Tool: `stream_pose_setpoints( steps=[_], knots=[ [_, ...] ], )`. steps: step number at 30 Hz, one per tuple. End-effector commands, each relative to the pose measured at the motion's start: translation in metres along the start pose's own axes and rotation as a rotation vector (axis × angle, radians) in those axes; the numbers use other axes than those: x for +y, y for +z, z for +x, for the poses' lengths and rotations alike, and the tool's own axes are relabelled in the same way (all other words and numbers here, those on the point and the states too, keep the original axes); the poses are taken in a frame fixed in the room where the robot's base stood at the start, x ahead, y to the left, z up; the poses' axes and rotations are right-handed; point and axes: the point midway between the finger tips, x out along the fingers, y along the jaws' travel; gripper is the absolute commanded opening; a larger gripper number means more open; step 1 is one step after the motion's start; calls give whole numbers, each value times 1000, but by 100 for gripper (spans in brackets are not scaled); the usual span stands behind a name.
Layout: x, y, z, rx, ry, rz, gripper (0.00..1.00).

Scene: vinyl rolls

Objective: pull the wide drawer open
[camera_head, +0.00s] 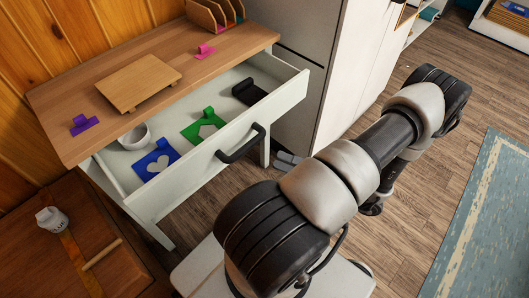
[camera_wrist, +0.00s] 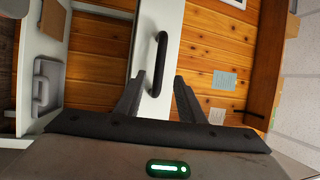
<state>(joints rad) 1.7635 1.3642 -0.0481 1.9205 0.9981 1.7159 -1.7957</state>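The wide drawer (camera_head: 197,165) of the white desk stands pulled out in the head view, with its inside showing. Its black bar handle (camera_head: 240,143) is on the front panel. In the wrist view the white drawer front (camera_wrist: 170,20) and the upright black handle (camera_wrist: 157,62) lie ahead of my gripper (camera_wrist: 157,98). The two dark fingers are apart, with the handle's lower end appearing between them. Nothing is held, and I see no contact with the handle. In the head view my arm bends away right of the drawer; the fingers cannot be made out there.
The drawer holds a blue piece (camera_head: 156,160), a green piece (camera_head: 203,126), a black piece (camera_head: 249,92) and a white round item (camera_head: 134,137). A wooden board (camera_head: 139,82) lies on the desktop (camera_head: 65,109). A brown wooden cabinet (camera_head: 70,240) stands left. A tall white cabinet (camera_head: 345,70) stands behind.

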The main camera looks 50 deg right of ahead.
Motion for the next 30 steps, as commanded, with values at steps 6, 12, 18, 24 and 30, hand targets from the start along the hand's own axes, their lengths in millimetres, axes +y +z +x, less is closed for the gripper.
stream_pose_setpoints(
  steps=[6, 12, 18, 24, 30],
  knots=[
    [1, 0, -41, 2, 1, 0, 36],
    [0, 0, -56, 0, 1, 1, 36],
    [0, 0, -58, 0, 0, 1, 36],
    [0, 0, -57, 0, 0, 1, 36],
    [0, 0, -57, 0, 0, 1, 36]
  ],
)
